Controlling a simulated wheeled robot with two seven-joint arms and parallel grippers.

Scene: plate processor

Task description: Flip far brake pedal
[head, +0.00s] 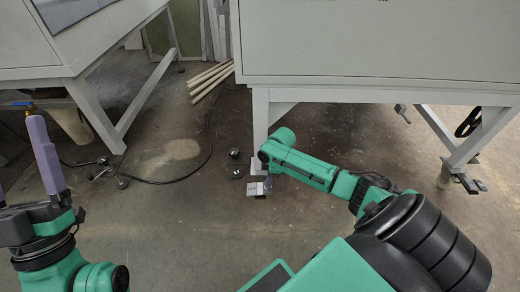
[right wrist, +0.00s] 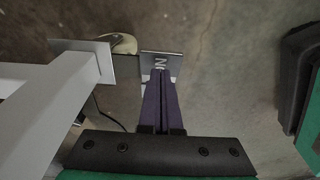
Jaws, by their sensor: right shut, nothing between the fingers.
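A small pale pedal plate with dark lettering (head: 256,189) sits low by the foot of the right machine's near leg (head: 260,125). In the right wrist view the lettered plate (right wrist: 172,62) lies just ahead of my fingertips. My right gripper (head: 268,184) is shut and empty, with its purple fingertips (right wrist: 160,73) overlapping the plate's near part. I cannot tell whether they touch it. The arm hides part of the leg's foot and caster. My left gripper (head: 42,150) is raised at the left edge, its purple fingers pointing up, holding nothing visible.
A white leg (right wrist: 55,78) stands close left of my right gripper, with a cream caster wheel (right wrist: 123,43) beside the plate. Two dark round objects (head: 236,163) lie left of the leg. A black cable (head: 180,178) crosses the floor. Pale rods (head: 210,78) lie farther back.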

